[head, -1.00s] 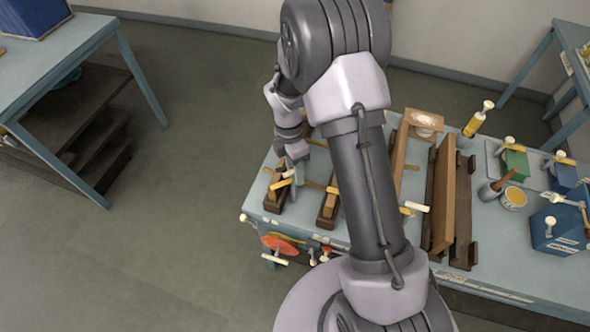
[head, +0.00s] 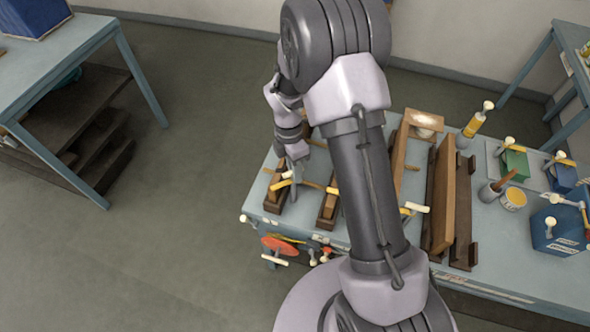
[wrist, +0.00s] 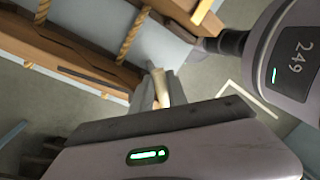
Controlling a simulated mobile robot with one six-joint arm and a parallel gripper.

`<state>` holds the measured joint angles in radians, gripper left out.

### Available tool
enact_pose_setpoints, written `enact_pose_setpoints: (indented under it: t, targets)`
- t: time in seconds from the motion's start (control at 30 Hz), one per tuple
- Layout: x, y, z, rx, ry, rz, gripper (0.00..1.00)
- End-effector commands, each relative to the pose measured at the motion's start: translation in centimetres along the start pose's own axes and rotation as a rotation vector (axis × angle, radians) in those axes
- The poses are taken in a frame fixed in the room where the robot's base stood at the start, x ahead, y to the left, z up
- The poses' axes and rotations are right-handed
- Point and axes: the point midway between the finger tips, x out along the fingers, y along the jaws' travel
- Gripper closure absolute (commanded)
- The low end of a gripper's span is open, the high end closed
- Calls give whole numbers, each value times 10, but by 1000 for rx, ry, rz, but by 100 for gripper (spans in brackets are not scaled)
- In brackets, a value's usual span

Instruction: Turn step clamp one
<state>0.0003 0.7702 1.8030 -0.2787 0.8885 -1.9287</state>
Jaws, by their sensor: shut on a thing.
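The leftmost step clamp is a dark wooden block (head: 271,206) near the bench's left end, with a yellow bar (head: 281,184) across it. Its cream handle (head: 287,175) shows just below my gripper (head: 294,163). In the wrist view my gripper (wrist: 161,88) is shut on the cream handle (wrist: 161,90), which sticks out between the fingers. A second, similar clamp (head: 328,205) stands to the right, partly hidden by my arm. No label tells which clamp is number one.
The blue bench (head: 486,240) carries long wooden boards (head: 444,195), a glue bottle (head: 474,122), an open tin (head: 514,198) and a blue box (head: 556,230). Tools hang on its front edge. The floor (head: 180,200) to the left is clear.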

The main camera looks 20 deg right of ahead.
Motion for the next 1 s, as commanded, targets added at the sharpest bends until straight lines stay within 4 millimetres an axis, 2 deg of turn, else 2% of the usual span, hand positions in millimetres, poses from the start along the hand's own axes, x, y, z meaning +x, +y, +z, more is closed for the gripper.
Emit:
enact_pose_setpoints:
  t: [0.77,1.0]
  targets:
    - [0,0,0,-2,0,-1,100]
    - [-2,0,0,-67,-13,-1,100]
